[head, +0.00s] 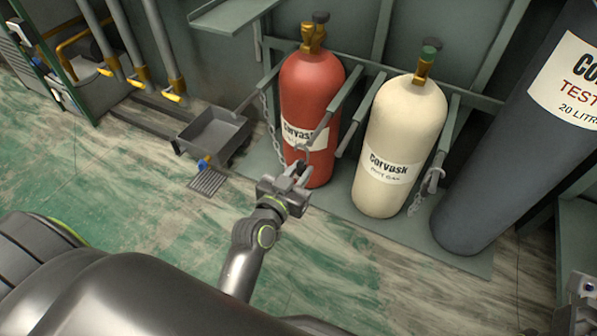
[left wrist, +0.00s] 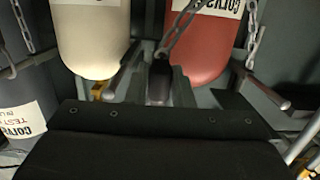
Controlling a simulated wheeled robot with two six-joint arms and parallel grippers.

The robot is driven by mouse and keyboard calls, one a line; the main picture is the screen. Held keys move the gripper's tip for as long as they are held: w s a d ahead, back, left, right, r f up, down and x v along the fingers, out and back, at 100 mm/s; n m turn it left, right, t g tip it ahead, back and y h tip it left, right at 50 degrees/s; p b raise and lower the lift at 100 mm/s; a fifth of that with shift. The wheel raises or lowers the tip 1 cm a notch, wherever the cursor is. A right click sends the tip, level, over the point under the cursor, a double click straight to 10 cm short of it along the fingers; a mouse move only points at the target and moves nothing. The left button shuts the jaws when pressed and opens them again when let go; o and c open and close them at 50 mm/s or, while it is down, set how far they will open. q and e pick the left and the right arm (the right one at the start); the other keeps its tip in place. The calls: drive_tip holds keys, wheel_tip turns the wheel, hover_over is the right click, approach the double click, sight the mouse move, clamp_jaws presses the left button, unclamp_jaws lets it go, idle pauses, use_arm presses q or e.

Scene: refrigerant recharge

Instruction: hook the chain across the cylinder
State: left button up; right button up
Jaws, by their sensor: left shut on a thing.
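The red cylinder (head: 312,85) stands upright in the rack at the left, with a brass valve on top. My left gripper (head: 297,172) is low in front of it. In the left wrist view the jaws (left wrist: 160,80) are shut on a dark end piece of a chain (left wrist: 178,35), which runs from them up in front of the red cylinder (left wrist: 197,50). The cream cylinder (head: 405,125) stands to the right, with another chain (head: 420,195) hanging at its right side. My right gripper (head: 580,305) is at the lower right edge, partly cut off, its jaws unclear.
A large dark grey cylinder (head: 500,150) leans in the picture at the right. Rack arms (head: 345,90) stick out between the cylinders. A grey tray (head: 213,133) and a floor drain (head: 207,181) lie left of the rack. The green floor (head: 120,180) in front is clear.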

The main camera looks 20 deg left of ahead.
use_arm(q)
drive_tip(key=shift+w, duration=0.15)
drive_tip(key=shift+w+p, duration=0.45)
drive_tip(key=shift+w, duration=0.2)
drive_tip(key=shift+w, duration=0.1)
idle(0.3)
drive_tip(key=shift+w+r+p, duration=0.1)
drive_tip(key=shift+w+p, duration=0.2)
drive_tip(key=shift+w, duration=0.05)
drive_tip(key=shift+w+d+p, duration=0.2)
drive_tip(key=shift+w+p, duration=0.75)
drive_tip(key=shift+w, duration=1.3)
drive_tip(key=shift+f, duration=0.45)
drive_tip(key=shift+f+b, duration=0.4)
drive_tip(key=shift+b, duration=0.2)
